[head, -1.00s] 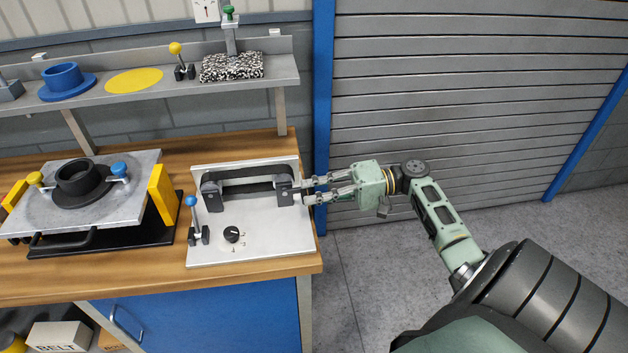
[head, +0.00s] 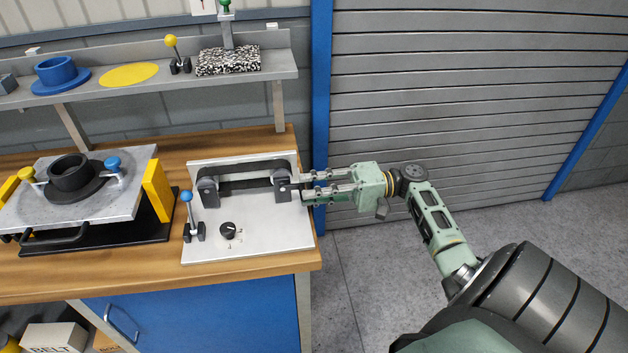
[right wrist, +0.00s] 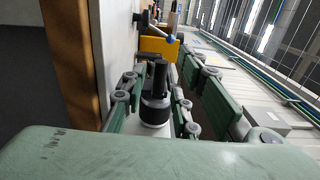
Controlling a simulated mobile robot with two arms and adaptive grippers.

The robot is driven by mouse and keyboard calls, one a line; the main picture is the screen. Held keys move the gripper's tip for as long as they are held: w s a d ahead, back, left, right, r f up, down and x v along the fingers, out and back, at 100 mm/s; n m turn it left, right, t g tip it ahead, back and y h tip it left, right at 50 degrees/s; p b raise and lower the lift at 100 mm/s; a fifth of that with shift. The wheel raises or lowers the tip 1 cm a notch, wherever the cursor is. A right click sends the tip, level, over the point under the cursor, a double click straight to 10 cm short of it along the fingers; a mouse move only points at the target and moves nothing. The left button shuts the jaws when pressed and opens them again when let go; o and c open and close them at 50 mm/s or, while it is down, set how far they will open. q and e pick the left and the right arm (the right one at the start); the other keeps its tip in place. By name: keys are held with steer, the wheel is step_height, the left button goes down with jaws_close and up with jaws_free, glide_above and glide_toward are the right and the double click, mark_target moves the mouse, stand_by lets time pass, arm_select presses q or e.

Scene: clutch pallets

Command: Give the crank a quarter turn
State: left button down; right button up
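The rig on the bench has a pale base plate (head: 262,235), a dark belt (head: 245,172) and dark end blocks. A small pale knob or shaft end (head: 284,187) shows at the right block. No crank arm stands out clearly in the head view. My right gripper (head: 304,187) is at the right end of the rig, its two fingers spread apart. In the right wrist view, a black upright cylinder with a pale base (right wrist: 155,98), perhaps the crank's handle, stands between the open fingers. I cannot tell whether either finger touches it. My left gripper is out of view.
A blue-knobbed lever (head: 188,215) and a black dial (head: 228,231) sit on the rig. A clamped metal plate (head: 115,202) with yellow end blocks lies to the left. A shelf (head: 130,88) with several parts runs behind. Open floor lies right of the bench.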

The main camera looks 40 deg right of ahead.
steer(key=v, duration=1.2)
steer(key=shift+f, duration=0.1)
stand_by(0.4)
